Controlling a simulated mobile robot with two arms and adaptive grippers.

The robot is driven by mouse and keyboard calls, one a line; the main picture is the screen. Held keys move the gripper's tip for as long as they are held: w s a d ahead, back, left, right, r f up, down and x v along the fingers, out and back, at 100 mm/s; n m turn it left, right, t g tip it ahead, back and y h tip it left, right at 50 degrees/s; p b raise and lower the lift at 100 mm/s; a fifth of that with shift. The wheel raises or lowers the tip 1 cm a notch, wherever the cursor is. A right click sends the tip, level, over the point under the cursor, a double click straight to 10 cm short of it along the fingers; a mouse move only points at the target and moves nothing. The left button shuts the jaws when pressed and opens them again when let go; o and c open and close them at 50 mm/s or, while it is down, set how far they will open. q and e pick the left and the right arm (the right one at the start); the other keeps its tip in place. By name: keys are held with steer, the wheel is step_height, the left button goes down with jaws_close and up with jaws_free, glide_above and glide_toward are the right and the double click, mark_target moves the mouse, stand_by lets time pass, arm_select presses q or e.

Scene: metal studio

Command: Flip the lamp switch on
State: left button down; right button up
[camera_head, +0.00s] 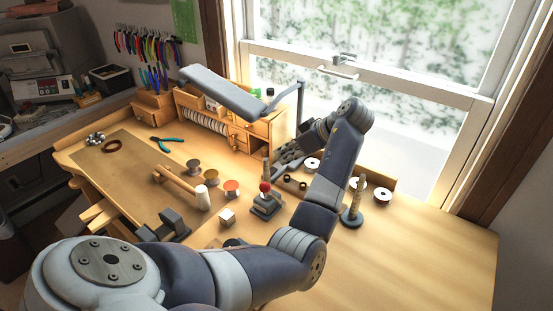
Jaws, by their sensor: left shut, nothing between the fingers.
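The desk lamp has a long flat grey-blue head (228,92) over the small wooden drawer shelf, carried by a thin dark post (300,103) at its right. I cannot make out the lamp switch; it may be hidden behind my arm or too small to see. My left arm reaches over the bench from the lower left and bends back to the left at its wrist. My left gripper (284,158) is shut and empty, low over the bench, just right of the drawer shelf and below the lamp post. My right gripper is not in view.
The wooden shelf (259,135) stands behind the gripper. White rolls (382,194), a spindle stand (352,216) and a red-topped tool (265,187) stand around my arm. A wooden mallet (182,186) and pliers (167,139) lie left. The bench's right part is clear; a window is behind.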

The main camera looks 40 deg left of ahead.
arm_select(q)
steer(key=v, duration=0.7)
stand_by(0.4)
